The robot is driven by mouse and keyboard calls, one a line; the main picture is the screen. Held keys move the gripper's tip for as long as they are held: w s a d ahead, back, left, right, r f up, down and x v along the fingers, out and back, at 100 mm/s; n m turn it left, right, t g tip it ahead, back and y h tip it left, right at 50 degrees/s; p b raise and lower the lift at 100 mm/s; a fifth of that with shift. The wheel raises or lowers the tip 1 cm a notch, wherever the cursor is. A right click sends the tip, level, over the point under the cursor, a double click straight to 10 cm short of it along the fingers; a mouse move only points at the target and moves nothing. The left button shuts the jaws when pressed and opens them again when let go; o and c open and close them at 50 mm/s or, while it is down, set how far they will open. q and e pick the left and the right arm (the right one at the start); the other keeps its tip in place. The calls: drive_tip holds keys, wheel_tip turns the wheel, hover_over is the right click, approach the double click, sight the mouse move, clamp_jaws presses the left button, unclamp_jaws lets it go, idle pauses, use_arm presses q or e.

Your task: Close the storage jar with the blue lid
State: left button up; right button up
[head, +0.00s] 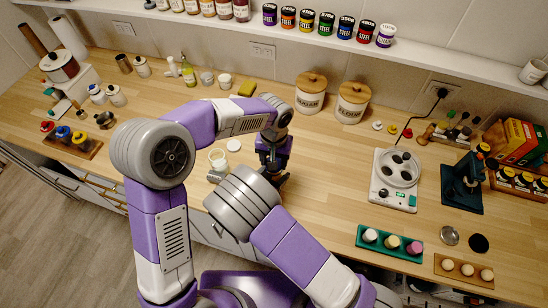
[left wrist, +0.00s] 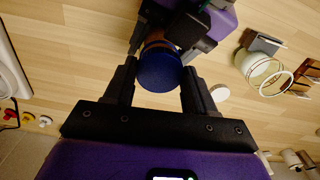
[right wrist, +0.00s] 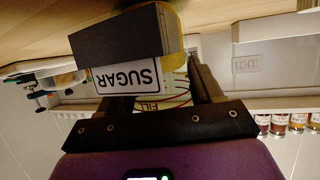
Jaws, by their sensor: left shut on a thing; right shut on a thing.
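The blue lid (left wrist: 158,70) is between the fingers of my left gripper (left wrist: 160,90), which is shut on it and points down over the counter.
An open cream-filled jar (head: 217,160) stands just left of my grippers, with a white disc (head: 233,145) beside it. Two wooden-lidded canisters (head: 310,95) stand at the wall.

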use_arm(q)
drive_tip(key=shift+f, duration=0.55)
idle(0.4)
drive_tip(key=m, duration=0.9)
drive_tip(key=shift+m, duration=0.4)
drive_tip(key=o, duration=1)
